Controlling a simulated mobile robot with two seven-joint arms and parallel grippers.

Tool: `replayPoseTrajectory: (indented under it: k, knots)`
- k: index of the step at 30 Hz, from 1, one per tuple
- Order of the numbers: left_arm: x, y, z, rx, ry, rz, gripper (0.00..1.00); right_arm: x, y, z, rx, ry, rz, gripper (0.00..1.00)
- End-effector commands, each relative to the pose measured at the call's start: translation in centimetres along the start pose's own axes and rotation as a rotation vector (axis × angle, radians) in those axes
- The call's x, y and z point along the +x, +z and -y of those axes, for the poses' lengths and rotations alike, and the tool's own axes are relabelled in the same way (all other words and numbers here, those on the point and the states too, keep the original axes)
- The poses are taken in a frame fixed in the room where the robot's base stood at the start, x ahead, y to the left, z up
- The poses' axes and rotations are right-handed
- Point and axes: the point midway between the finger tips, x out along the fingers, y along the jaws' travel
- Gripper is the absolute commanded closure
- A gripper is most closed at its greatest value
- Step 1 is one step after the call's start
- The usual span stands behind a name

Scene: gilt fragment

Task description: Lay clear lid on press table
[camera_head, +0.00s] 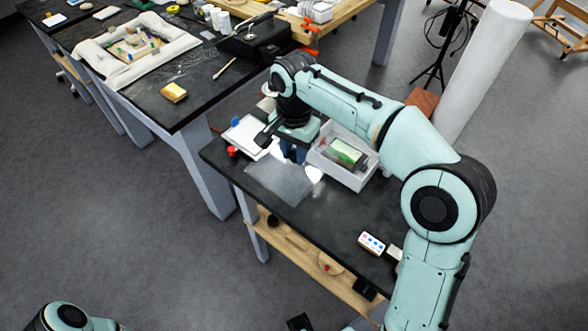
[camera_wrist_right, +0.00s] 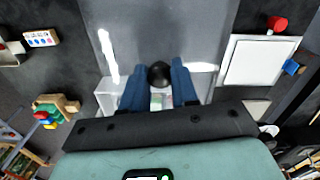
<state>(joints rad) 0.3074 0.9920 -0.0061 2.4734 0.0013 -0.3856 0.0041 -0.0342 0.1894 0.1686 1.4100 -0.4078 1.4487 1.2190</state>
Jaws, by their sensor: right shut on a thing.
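The clear lid (camera_head: 275,182) is a see-through greyish sheet with bright glare spots. In the right wrist view it spreads out as a pale panel (camera_wrist_right: 205,35) with a round black knob (camera_wrist_right: 160,75). My right gripper (camera_head: 292,153) has its blue fingers shut on this knob, one on each side. The lid lies over the left front part of the dark press table (camera_head: 325,220), left of a white box. I cannot tell whether it touches the tabletop.
The white open box (camera_head: 345,178) holds a green-faced item (camera_head: 346,153). A white tray (camera_head: 246,137) and a red knob (camera_head: 233,151) are at the table's left end. A small white block (camera_head: 371,243) lies toward the right. A larger black bench (camera_head: 195,100) stands behind.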

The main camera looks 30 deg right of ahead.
Motion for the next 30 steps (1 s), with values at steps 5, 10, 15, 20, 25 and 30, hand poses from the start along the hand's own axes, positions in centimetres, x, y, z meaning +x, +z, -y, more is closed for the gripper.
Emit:
replayPoseTrajectory:
  k: [5, 10, 15, 20, 25, 30]
  knots:
    - [0.3, 0.0, 0.1, 0.000, 0.000, 0.001, 0.57, 1.6, 0.0, 0.0, 0.000, -0.001, -0.001, 1.00]
    - [0.9, 0.1, 0.3, -0.001, -0.001, 0.002, 0.57, 4.1, 0.0, 0.0, 0.001, 0.002, 0.001, 1.00]
    - [1.1, 0.1, 0.4, -0.001, -0.001, 0.003, 0.57, 5.7, 0.0, 0.0, 0.000, -0.001, 0.000, 1.00]
    - [1.1, 0.1, 0.4, -0.001, -0.001, 0.003, 0.57, 5.7, 0.0, 0.0, 0.000, -0.002, -0.001, 1.00]
    - [1.2, 0.1, 0.5, -0.001, -0.001, 0.004, 0.57, 5.9, 0.0, 0.0, 0.000, -0.002, -0.001, 1.00]
    - [1.2, 0.1, 0.5, -0.001, -0.001, 0.004, 0.57, 6.0, 0.0, 0.0, 0.000, -0.001, 0.000, 0.46]
